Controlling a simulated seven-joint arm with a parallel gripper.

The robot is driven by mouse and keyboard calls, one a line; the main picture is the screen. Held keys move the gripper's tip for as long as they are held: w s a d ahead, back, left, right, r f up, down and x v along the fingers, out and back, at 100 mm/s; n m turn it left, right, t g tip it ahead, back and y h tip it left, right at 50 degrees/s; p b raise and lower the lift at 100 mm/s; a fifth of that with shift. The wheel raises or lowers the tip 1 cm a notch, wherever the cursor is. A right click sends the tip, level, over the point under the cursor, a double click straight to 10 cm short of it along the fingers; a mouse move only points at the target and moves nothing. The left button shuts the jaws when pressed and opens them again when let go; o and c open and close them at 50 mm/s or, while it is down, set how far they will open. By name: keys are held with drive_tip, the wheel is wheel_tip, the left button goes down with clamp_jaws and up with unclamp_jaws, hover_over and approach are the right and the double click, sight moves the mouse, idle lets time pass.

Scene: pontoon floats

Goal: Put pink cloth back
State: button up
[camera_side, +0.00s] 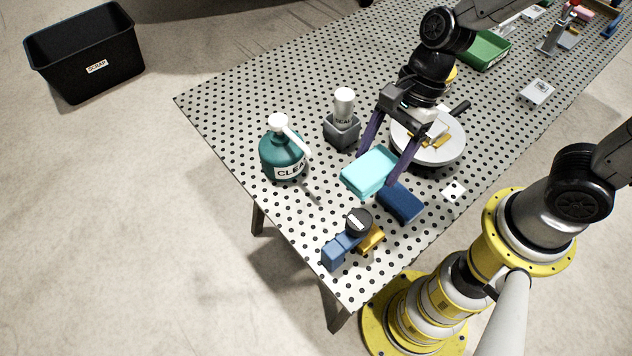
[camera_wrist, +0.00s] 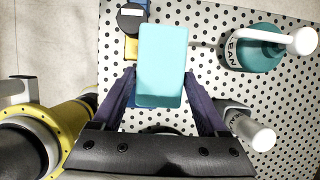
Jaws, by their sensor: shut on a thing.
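My gripper (camera_side: 376,166) is shut on a turquoise folded cloth or block (camera_side: 367,172), with one purple finger on each side of it. In the wrist view the turquoise piece (camera_wrist: 162,65) lies between the fingertips. It looks held above the perforated table, though the exact height is hard to tell. A dark blue block (camera_side: 401,203) lies on the table just beside and below it, partly hidden in the wrist view. No pink cloth shows near the gripper; only a small pink item (camera_side: 586,14) shows at the table's far end, too small to identify.
A green cleaner bottle (camera_side: 282,155), a white-capped bottle in a grey holder (camera_side: 342,132) and a round white dish (camera_side: 447,152) stand close by. A blue clamp-like tool (camera_side: 342,248) lies near the corner. A black scrap bin (camera_side: 88,45) stands on the floor.

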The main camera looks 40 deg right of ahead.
drive_tip(key=w+a+f, duration=0.3)
drive_tip(key=w, duration=0.2)
hover_over(313, 193)
drive_tip(key=d, duration=0.2)
drive_tip(key=f, duration=0.2)
drive_tip(key=s+f, duration=0.1)
drive_tip(key=f, duration=0.1)
drive_tip(key=shift+f, duration=0.15)
drive_tip(key=f, duration=0.2)
drive_tip(key=w+f, duration=0.1)
drive_tip(key=shift+a+f, duration=0.2)
drive_tip(key=shift+a, duration=0.1)
drive_tip(key=shift+f, duration=0.45)
drive_tip(key=shift+f, duration=0.15)
drive_tip(key=o, duration=1.3)
